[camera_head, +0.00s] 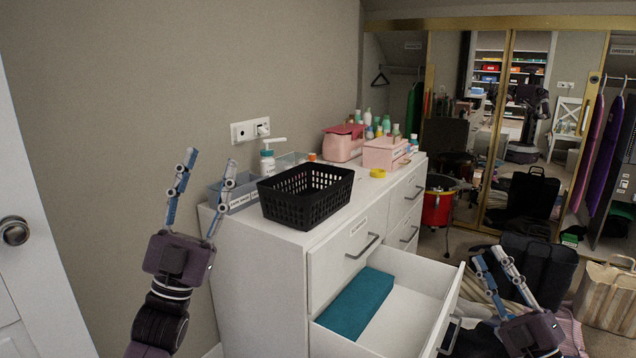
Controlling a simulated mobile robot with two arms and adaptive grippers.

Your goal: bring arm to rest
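My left gripper (211,158) is raised at the left, in front of the bare wall and left of the white dresser (258,268). Its two fingers point up and stand apart, with nothing between them. My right gripper (488,254) is at the lower right, beyond the open drawer (408,308) in the picture. Its fingers point up and to the left, with a gap between them and nothing held. Most of both arms is outside the view.
A folded teal cloth (357,304) lies in the pulled-out drawer. A black basket (305,194), bottles and pink boxes (385,153) stand on the dresser. A red bucket (438,204), black bag (540,266) and striped bag (606,295) clutter the floor. A door (30,260) is at left.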

